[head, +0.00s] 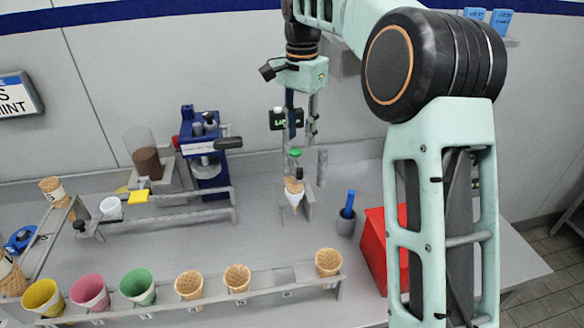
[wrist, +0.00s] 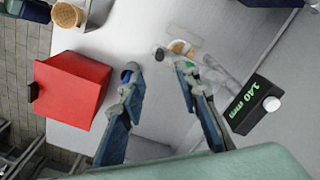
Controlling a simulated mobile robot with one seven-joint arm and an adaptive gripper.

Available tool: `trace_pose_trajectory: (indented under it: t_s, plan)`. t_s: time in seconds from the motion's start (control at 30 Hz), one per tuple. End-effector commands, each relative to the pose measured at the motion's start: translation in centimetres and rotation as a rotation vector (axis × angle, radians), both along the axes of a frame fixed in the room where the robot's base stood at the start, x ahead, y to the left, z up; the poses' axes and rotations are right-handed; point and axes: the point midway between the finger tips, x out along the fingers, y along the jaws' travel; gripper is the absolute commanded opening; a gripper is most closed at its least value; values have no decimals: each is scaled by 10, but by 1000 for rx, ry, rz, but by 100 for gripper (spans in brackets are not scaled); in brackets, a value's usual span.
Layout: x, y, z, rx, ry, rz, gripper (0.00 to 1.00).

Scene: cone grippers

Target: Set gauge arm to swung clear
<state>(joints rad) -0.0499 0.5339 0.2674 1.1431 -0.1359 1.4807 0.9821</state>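The gauge stands at the back middle of the bench. Its black display (head: 278,118) is partly hidden behind a finger in the head view; in the wrist view the display (wrist: 250,105) reads 240 mm. A cone (head: 294,191) sits upright in the gauge's holder, with a green part (head: 295,153) and a small black knob (head: 299,173) just above it. The cone also shows in the wrist view (wrist: 180,47). Which piece is the gauge arm, and its exact angle, I cannot tell. My gripper (head: 301,132) points down above the cone, open and empty; its fingers (wrist: 158,78) are apart.
A red box (head: 374,250) and a grey cup with a blue-handled tool (head: 346,215) stand to the right. A front rack (head: 210,298) holds several cones and coloured cups. A blue machine (head: 205,160) stands left.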

Motion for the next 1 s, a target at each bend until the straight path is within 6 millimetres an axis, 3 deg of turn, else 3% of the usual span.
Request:
trace_pose_trajectory:
  t_s: [0.53, 0.73, 1.0]
  plan:
    - [-1, 0, -90, 0, 4, 0, 30]
    - [0, 0, -104, -1, 1, 0, 30]
    - [0, 0, -105, 0, 0, 0, 30]
